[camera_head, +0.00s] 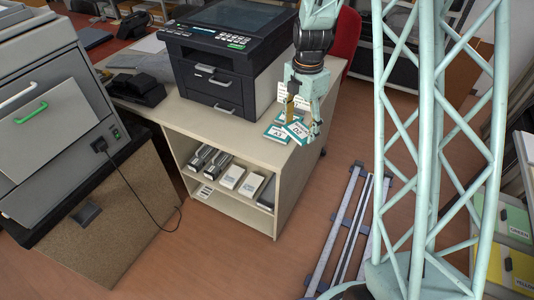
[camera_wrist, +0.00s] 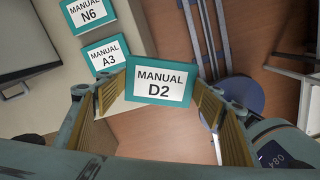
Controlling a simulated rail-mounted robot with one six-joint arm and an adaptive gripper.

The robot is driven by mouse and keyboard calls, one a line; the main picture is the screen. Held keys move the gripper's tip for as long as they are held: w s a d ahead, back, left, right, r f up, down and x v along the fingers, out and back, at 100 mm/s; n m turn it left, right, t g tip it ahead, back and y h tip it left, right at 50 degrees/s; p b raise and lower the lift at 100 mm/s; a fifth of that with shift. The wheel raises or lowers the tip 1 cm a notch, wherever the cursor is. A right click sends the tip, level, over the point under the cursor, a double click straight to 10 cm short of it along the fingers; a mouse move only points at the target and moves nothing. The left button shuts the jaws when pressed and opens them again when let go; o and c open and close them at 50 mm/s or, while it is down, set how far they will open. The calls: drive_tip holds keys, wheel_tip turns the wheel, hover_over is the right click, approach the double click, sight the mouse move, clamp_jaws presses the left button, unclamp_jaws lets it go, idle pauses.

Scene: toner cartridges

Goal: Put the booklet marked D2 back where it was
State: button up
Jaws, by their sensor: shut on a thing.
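The booklet marked D2 (camera_wrist: 158,88) has a teal cover and a white label. It is between the two fingers of my gripper (camera_wrist: 160,108) in the wrist view, which are shut on it. It looks nearer the camera than the other booklets, held at the counter's edge with floor behind part of it. Booklet A3 (camera_wrist: 104,57) and booklet N6 (camera_wrist: 88,12) lie on the counter to its upper left. In the head view my gripper (camera_head: 303,106) points down over the counter's right front corner, just above two teal booklets (camera_head: 286,132) whose labels are hard to read.
A black printer (camera_head: 222,55) stands on the beige counter (camera_head: 180,112), left of my gripper. The shelf below holds cartridges (camera_head: 205,160) and white boxes (camera_head: 232,176). A red chair (camera_head: 346,32) is behind. Right of the counter is floor with a long rail (camera_head: 345,225).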

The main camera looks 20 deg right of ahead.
drive_tip(key=s+d+f+n, duration=0.1)
drive_tip(key=s+f+n, duration=0.4)
drive_tip(key=f, duration=0.1)
drive_tip(key=shift+s+d+f+b, duration=0.25)
drive_tip(key=shift+f+b, duration=0.1)
drive_tip(key=shift+b, duration=0.1)
drive_tip(key=shift+w, duration=0.1)
drive_tip(key=b, duration=0.2)
hover_over(267, 152)
drive_tip(key=d, duration=0.1)
drive_tip(key=shift+s+f, duration=0.4)
drive_tip(key=shift+f, duration=0.3)
drive_tip(key=shift+w+a, duration=0.3)
drive_tip(key=shift+w+a+f, duration=0.1)
drive_tip(key=shift+a+f, duration=0.15)
drive_tip(key=shift+f, duration=0.05)
drive_tip(key=shift+f+b, duration=0.65)
drive_tip(key=shift+f, duration=0.85)
drive_tip(key=shift+f, duration=0.15)
drive_tip(key=o, duration=1)
drive_tip(key=shift+c, duration=0.2)
